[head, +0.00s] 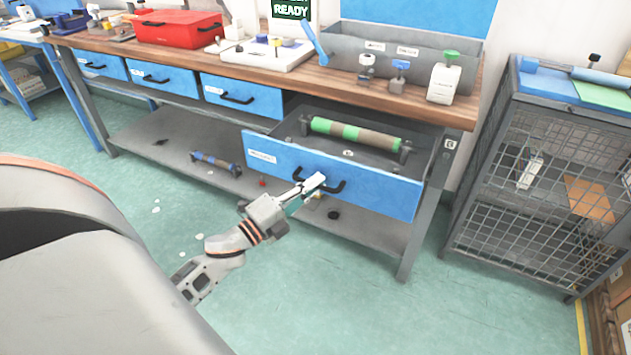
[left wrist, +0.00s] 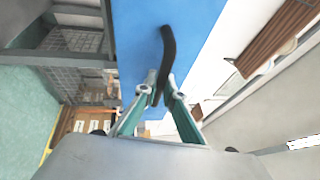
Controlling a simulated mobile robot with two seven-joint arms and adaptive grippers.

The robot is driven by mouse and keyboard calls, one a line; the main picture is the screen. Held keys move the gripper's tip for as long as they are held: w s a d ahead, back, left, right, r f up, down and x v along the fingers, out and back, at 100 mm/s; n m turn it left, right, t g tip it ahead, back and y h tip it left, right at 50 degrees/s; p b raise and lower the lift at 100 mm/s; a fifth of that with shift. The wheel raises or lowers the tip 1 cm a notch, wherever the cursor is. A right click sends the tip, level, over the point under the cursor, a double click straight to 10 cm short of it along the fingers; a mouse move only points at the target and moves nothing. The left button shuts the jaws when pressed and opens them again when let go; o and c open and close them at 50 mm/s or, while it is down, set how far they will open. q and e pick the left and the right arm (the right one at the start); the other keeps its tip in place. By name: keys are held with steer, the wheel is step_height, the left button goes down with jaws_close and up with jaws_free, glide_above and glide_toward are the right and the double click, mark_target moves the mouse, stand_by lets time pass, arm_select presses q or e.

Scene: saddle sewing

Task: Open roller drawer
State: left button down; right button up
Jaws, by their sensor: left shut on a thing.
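The roller drawer has a blue front (head: 385,190) and stands pulled out from the workbench at its right end. Inside it lies a roller (head: 355,134) with green and brown bands, held between dark end supports. My left gripper (head: 312,187) is at the drawer's black handle (head: 338,187), shut on it. In the left wrist view, the fingers (left wrist: 158,92) close around the lower part of the dark handle (left wrist: 167,45) against the blue front (left wrist: 200,35). My right gripper is in neither view.
A wire-mesh cabinet (head: 535,190) stands right of the bench. Three shut blue drawers, including one beside the open drawer (head: 240,95), line the bench. A lower shelf (head: 150,140) holds a small blue-ended roller (head: 216,162). The green floor in front is mostly clear.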

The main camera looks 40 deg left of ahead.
arm_select(q)
steer(key=c, duration=2.1)
jaws_free()
steer(key=shift+c, duration=0.2)
steer(key=v, duration=1.2)
